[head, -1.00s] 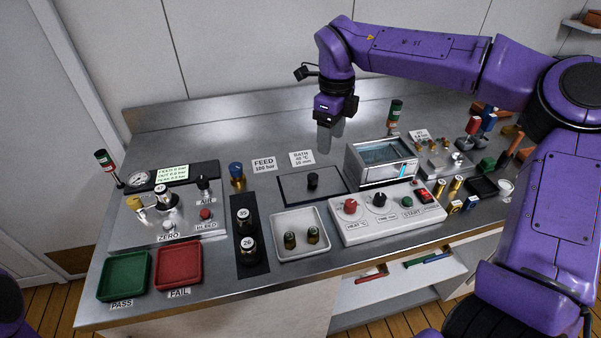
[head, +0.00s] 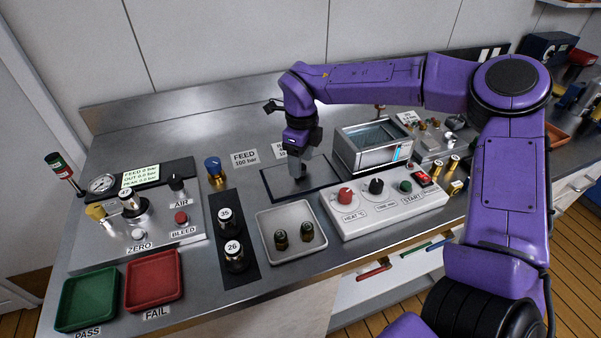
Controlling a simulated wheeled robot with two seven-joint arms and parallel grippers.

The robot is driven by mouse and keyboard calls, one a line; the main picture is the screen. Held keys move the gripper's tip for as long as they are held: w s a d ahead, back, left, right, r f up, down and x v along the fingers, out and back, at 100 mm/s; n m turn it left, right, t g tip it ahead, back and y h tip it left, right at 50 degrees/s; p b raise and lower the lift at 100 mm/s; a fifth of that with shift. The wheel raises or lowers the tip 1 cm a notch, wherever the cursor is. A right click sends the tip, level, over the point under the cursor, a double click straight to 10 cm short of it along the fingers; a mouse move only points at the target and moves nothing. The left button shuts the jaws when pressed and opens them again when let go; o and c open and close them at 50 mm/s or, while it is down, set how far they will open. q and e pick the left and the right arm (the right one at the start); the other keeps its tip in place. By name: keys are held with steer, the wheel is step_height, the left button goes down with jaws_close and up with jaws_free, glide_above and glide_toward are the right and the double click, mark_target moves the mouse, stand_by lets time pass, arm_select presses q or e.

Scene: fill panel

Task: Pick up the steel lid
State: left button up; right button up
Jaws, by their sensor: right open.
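The steel lid (head: 322,176) lies flat on a dark-edged mat on the steel bench, between the white tray and the bath. It is a grey plate with a black knob in its middle. My right gripper (head: 300,172) points down over the middle of the lid, open, with its fingers at the knob. The fingers mostly hide the knob, and I cannot tell whether they touch it. My left gripper is not in view.
The open bath (head: 372,150) stands close right of the lid, behind the white control box (head: 385,203). A white tray (head: 266,247) with two small fittings is in front. Bottles marked 35 and 26 (head: 235,255) stand to the left. The bench behind the lid is mostly clear.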

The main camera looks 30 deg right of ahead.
steer(key=f, duration=0.2)
steer(key=shift+w+f, duration=0.2)
steer(key=shift+f, duration=0.15)
steer(key=shift+s, duration=0.1)
steer(key=shift+c, duration=0.8)
steer(key=shift+r, duration=0.1)
jaws_close()
